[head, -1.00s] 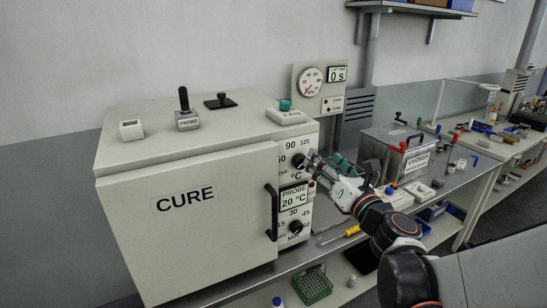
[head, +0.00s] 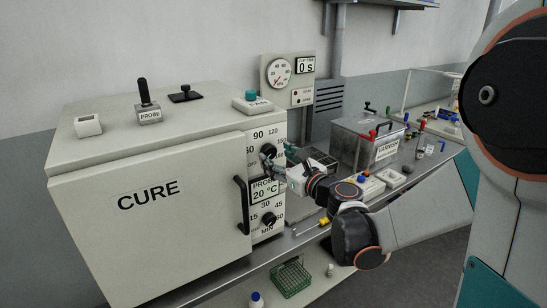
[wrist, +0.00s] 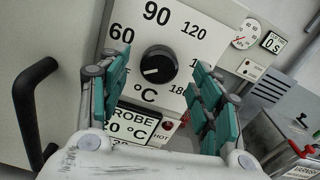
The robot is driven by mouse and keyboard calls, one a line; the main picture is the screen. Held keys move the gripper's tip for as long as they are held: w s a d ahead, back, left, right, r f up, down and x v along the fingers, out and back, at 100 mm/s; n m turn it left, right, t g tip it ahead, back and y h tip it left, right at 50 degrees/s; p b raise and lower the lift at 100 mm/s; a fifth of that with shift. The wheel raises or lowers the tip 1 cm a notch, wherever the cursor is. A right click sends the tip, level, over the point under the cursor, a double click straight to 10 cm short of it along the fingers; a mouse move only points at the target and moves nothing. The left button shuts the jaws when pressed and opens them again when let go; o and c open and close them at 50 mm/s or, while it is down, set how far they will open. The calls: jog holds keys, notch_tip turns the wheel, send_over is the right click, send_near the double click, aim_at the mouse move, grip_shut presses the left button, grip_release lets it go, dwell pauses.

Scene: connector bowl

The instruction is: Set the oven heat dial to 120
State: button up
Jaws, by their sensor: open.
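The oven, labelled CURE (head: 150,205), stands at the left. Its heat dial is a black round knob (wrist: 158,65) on the white front panel, also visible in the head view (head: 267,150). Numbers 60, 90, 120 and 180 run around it; the 120 (wrist: 194,30) is at its upper right. The knob's white mark points to the lower left, below the 60. My gripper (wrist: 160,72) is open and faces the dial, its teal-padded fingers to either side of the knob in the picture. I cannot tell whether they touch it. The left finger hides the lower-left scale.
A PROBE display (wrist: 130,122) reading 20 °C is below the dial, with a lower MIN dial (head: 268,220) under it. The oven door handle (wrist: 30,105) sticks out at the left. A VARNISH box (head: 362,145) stands on the bench to the right.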

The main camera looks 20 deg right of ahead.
aim_at(269, 151)
jog(key=shift+x, duration=1.35)
jog(key=shift+c, duration=0.3)
jog(key=c, duration=1)
